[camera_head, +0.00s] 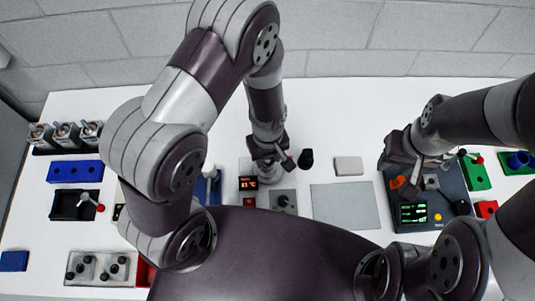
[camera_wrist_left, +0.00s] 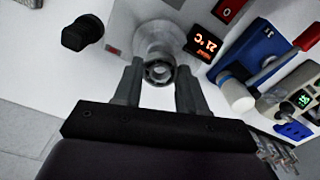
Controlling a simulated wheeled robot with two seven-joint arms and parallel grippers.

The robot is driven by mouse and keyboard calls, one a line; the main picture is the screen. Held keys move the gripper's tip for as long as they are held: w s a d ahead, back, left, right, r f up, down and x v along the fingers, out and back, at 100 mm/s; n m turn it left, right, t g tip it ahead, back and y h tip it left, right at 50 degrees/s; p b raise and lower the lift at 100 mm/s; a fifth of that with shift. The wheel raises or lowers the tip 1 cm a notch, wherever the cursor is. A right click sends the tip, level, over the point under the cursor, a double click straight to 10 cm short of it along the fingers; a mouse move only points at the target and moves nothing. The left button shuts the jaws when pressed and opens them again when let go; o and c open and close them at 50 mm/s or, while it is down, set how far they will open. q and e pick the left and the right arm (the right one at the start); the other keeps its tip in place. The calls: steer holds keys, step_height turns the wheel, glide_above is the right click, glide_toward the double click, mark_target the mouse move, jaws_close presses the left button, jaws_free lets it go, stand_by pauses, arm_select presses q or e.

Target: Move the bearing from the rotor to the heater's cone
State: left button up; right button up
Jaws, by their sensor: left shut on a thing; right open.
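My left gripper (camera_wrist_left: 159,68) is shut on the bearing (camera_wrist_left: 159,74), a small metal ring between its two fingertips. The heater's pale grey cone (camera_wrist_left: 158,38) shows right behind the ring in the left wrist view. I cannot tell whether the ring touches the cone or is around its tip. The heater's display (camera_wrist_left: 208,43) glows orange beside it; it also shows in the head view (camera_head: 248,183). In the head view my left gripper (camera_head: 270,168) is over the heater and hides the bearing and cone. My right gripper (camera_head: 405,165) is open above a dark console. I cannot pick out the rotor.
The dark console (camera_head: 455,196) with a green screen lies under my right gripper. A black knob-like piece (camera_head: 306,158) and a pale block (camera_head: 348,166) stand right of the heater. A grey mat (camera_head: 345,206) is bare. Blue and black trays (camera_head: 75,171) stand left.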

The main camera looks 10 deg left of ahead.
arm_select(q)
steer(key=shift+f, duration=0.35)
steer(key=shift+f, duration=0.1)
steer(key=shift+f+b, duration=0.55)
steer(key=shift+b, duration=0.05)
steer(key=o, duration=1.5)
steer(key=shift+r, duration=0.1)
step_height(320, 180, up, 6)
steer(key=p, duration=0.5)
